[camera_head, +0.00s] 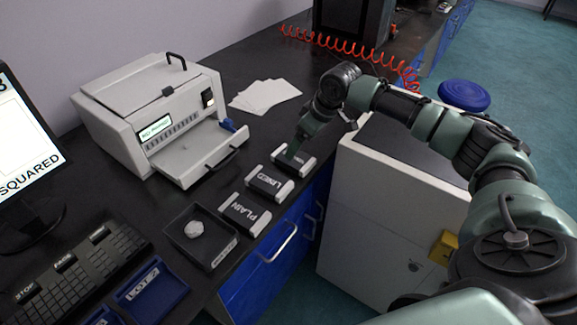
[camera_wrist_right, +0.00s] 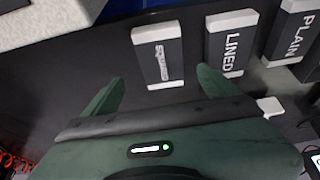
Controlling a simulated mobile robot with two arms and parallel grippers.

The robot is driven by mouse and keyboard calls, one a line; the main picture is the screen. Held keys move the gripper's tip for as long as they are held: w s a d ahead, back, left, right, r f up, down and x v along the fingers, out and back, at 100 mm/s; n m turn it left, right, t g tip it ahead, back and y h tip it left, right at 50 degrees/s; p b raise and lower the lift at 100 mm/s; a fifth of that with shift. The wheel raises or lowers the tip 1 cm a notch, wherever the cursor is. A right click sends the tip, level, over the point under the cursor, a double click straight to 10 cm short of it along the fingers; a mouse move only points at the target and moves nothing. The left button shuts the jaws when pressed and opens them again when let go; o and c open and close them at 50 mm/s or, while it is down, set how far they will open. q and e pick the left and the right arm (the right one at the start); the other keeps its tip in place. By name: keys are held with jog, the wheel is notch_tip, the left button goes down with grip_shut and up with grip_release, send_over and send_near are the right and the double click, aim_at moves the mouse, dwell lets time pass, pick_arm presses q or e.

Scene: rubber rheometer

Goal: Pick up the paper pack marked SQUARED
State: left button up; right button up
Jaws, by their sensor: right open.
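The SQUARED pack (camera_wrist_right: 157,54) is a dark block with white ends, lying on the black bench. In the head view the same pack (camera_head: 303,161) is the farthest of a row of three, partly covered by my right gripper (camera_head: 289,153). In the right wrist view my right gripper (camera_wrist_right: 160,77) is open and empty. Its two green fingers are spread wider than the pack, which shows ahead, between their tips. I cannot tell the exact height above it. My left gripper is not in view.
The LINED pack (camera_head: 269,183) and PLAIN pack (camera_head: 245,214) lie beside it along the bench edge. A white machine (camera_head: 160,115) with an extended tray stands to the left. White sheets (camera_head: 264,95) lie behind. A black tray (camera_head: 201,238) holds a pale lump. A white cabinet (camera_head: 375,215) stands right.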

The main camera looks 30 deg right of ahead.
aim_at(293, 160)
jog(key=p+x, duration=0.1)
jog(key=x, duration=0.6)
jog(key=shift+s, duration=0.2)
jog(key=c, duration=1.6)
jog(key=shift+r, duration=0.1)
